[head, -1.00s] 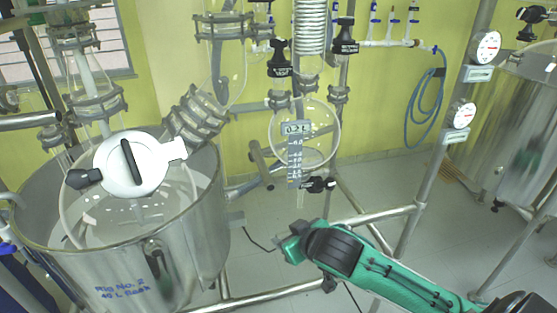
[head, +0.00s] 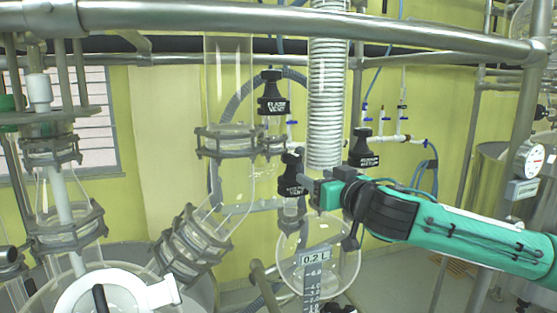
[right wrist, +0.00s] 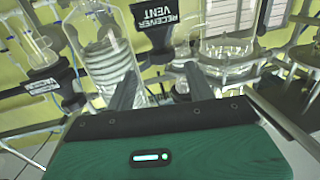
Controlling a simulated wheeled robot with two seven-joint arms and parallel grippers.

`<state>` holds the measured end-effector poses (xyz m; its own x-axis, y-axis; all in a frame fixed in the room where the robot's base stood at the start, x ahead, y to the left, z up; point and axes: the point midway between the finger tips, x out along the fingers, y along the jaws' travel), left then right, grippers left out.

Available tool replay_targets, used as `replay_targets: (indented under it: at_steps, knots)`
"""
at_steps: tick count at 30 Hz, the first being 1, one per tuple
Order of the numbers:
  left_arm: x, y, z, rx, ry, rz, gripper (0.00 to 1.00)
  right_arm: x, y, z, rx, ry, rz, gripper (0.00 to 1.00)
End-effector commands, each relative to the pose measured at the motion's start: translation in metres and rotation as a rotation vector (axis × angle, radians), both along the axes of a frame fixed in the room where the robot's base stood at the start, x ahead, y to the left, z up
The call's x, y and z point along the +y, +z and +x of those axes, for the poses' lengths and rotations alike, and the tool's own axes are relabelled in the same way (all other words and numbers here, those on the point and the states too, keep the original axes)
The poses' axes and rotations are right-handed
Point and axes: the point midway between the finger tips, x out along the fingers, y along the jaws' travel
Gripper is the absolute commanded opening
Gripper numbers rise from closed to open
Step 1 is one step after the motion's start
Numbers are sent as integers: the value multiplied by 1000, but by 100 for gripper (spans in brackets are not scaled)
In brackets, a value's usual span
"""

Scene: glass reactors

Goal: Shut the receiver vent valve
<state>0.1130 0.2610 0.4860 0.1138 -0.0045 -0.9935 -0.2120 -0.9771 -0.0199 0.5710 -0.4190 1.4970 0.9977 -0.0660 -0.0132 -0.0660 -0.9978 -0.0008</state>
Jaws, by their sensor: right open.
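The receiver vent valve (head: 291,184) is a black knob with a white-lettered label on a glass stem, above the round receiver flask (head: 345,265) in the head view. Its label reads "RECEIVER VENT" in the right wrist view (right wrist: 158,24), where it appears large, beyond the fingers. My right gripper (head: 307,187) is open, just right of the valve, with its fingertips close to it. In the wrist view, the two fingers of my right gripper (right wrist: 160,82) stand apart. Whether they touch the valve I cannot tell. My left gripper is out of view.
A similar black flask vent valve (head: 272,105) sits above and left. Another black valve (head: 363,155) stands behind my right gripper. The coiled glass condenser (head: 327,90) hangs just above. A steel rail (head: 300,20) crosses the top.

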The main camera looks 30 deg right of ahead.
Motion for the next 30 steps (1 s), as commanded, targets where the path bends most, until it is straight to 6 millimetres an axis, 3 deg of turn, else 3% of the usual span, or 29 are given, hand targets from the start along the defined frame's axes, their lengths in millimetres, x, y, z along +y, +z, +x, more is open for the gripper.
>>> replay_targets:
  at_steps: [4,9,13,16,23,30]
  knots:
    - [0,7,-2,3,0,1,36,-2,5,6,-3,-1,3,54]
    - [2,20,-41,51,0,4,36,-2,6,27,-1,0,5,54]
    - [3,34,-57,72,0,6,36,-3,7,48,-2,1,5,54]
    - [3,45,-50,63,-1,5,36,-5,7,66,-1,-2,5,54]
    - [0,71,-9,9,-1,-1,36,-7,6,105,-2,-1,2,54]
    - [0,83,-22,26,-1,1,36,-9,2,131,-1,-2,1,54]
